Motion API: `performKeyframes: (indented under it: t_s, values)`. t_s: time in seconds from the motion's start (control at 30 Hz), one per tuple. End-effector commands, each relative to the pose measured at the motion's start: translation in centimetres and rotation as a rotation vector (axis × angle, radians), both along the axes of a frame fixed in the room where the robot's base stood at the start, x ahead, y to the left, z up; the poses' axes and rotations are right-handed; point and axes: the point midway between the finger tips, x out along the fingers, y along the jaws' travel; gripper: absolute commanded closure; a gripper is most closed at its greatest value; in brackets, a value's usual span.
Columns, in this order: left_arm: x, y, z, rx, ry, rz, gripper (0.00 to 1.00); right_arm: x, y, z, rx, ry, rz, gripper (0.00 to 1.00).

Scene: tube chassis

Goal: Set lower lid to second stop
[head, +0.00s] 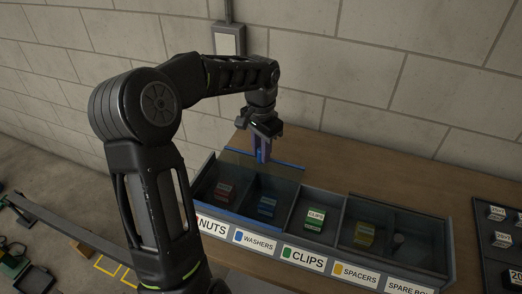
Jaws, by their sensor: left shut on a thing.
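A grey parts bin (327,253) with several labelled compartments stands on the wooden bench. A clear lid with a blue edge (285,163) covers the left part of it, over the NUTS and WASHERS compartments. A second, dark tinted panel (412,221) lies over the right part, over SPACERS and the last compartment. CLIPS, in the middle, looks uncovered. I cannot tell from this view which panel runs lower. My left gripper (263,153) points down at the back edge of the blue-edged lid and is shut on its blue upright handle (261,151). My right gripper is not in view.
Coloured packs lie in the compartments, such as a green one (314,221) in CLIPS. A dark tray with labelled blocks (496,240) stands at the right edge. A block wall (400,80) rises behind the bench. Bare wooden bench (400,170) lies behind the bin.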

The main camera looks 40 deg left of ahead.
Motion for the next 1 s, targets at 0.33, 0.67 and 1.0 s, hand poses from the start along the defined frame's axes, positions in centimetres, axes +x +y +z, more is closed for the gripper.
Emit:
performKeyframes:
  t_s: [0.33, 0.67, 1.0]
  values:
    - [2.3, -7.1, -0.2, -0.002, -0.002, -0.010, 1.00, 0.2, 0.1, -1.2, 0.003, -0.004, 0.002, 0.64]
    - [3.9, -12.0, 0.0, 0.000, -0.001, -0.001, 1.00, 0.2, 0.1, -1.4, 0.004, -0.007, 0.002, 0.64]
    - [3.8, -12.0, 0.0, 0.000, 0.000, 0.000, 0.69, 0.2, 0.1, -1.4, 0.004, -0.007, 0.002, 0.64]
